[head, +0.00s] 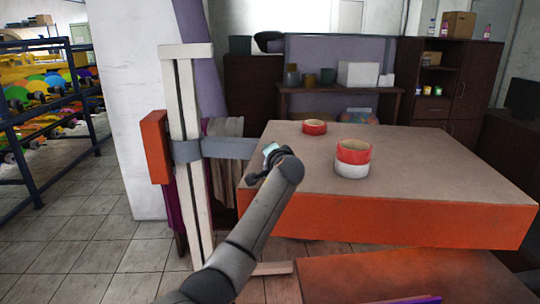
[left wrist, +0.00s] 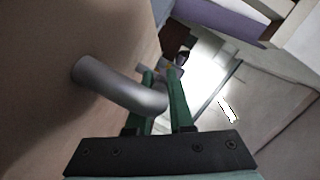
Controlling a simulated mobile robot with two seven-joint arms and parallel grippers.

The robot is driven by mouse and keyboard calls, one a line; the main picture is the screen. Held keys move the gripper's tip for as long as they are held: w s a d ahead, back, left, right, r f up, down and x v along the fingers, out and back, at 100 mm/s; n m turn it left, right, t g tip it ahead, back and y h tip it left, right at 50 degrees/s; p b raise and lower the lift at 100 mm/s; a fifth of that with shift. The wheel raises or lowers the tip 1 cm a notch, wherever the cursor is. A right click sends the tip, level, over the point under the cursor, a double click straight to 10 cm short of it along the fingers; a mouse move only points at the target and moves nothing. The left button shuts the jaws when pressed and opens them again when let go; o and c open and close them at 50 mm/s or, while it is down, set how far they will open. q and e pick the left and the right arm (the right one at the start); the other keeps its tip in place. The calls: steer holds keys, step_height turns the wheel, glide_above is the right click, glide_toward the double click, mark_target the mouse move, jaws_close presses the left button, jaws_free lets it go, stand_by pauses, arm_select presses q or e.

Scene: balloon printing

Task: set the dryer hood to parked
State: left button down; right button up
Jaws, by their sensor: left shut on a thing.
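A broad slab with a brown top and orange side (head: 400,222), which looks like the dryer hood, stands level beside a white upright post (head: 182,110). A grey bracket (head: 228,148) on the post reaches toward the slab. My left arm comes up from the bottom to the slab's left end, its wrist hiding most of the gripper in the head view. In the left wrist view, my left gripper (left wrist: 160,74) has its green fingers shut on a bent grey handle (left wrist: 115,88) that stands out from a brown surface. My right gripper is not in view.
An orange box (head: 155,147) is on the post's left. A lower orange surface (head: 400,275) lies in front. Shelving (head: 45,120) stands at far left; tiled floor between is clear.

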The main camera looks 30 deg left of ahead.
arm_select(q)
steer(key=shift+s+d, duration=0.15)
steer(key=c, duration=1)
jaws_free()
steer(key=shift+d, duration=0.1)
steer(key=shift+o, duration=1)
steer(key=shift+s, duration=0.1)
steer(key=v, duration=1.2)
steer(key=shift+s+b, duration=0.2)
steer(key=shift+b, duration=0.15)
